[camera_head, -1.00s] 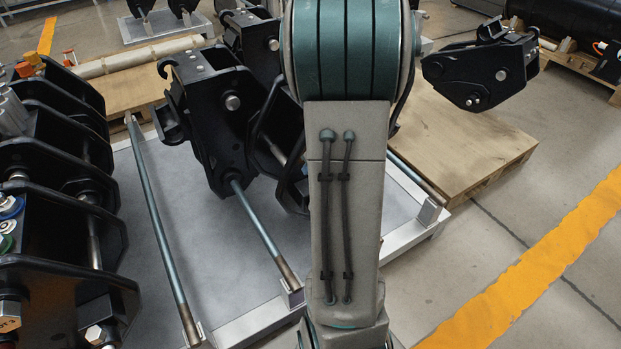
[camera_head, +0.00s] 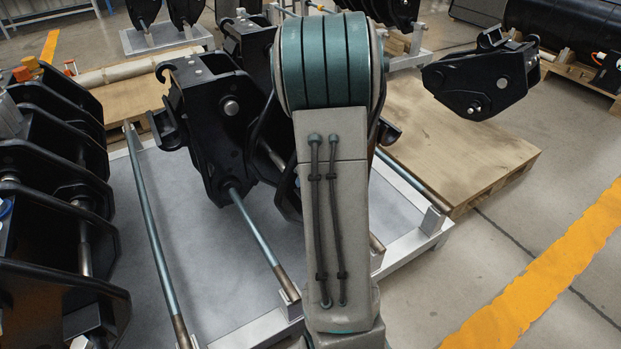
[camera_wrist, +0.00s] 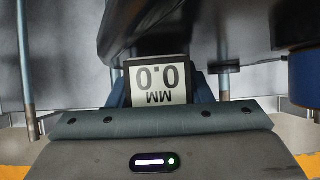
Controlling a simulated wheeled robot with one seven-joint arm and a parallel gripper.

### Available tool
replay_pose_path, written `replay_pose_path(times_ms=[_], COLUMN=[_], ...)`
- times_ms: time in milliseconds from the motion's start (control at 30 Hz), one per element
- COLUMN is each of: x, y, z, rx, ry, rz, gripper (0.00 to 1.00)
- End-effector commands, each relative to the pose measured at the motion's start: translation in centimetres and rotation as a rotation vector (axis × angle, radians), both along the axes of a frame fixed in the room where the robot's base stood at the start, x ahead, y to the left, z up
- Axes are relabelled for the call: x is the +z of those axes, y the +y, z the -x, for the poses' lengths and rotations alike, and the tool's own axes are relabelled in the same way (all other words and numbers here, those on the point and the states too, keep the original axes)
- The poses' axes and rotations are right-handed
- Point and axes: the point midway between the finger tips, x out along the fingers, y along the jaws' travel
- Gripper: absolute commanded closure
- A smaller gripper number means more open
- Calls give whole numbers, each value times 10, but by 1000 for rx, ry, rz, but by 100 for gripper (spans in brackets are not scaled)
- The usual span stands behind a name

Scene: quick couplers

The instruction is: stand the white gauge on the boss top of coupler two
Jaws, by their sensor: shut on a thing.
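In the head view black couplers (camera_head: 205,120) stand on the grey-topped frame, partly behind my arm. My gripper and the gauge are hidden there. No number shows, so I cannot tell which is coupler two, and no boss top is clear.
A row of black couplers (camera_head: 60,190) crowds the left foreground. Steel rods (camera_head: 150,220) slant across the frame (camera_head: 200,265). Another black coupler (camera_head: 485,80) is above the wooden pallet (camera_head: 450,150) at right. The floor beside the yellow stripe (camera_head: 540,270) is clear.

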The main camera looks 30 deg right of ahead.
Motion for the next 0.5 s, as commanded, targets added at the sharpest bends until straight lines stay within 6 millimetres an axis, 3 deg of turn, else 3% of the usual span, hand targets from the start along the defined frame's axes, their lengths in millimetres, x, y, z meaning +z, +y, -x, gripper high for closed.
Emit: replay_pose_path(times_ms=[100, 133, 200, 500], x=[-4, -3, -3, -1], y=[0, 0, 0, 0], z=[0, 0, 0, 0], rx=[0, 0, 0, 0], ry=[-1, 0, 0, 0], rz=[0, 0, 0, 0], gripper=[94, 49, 33, 33])
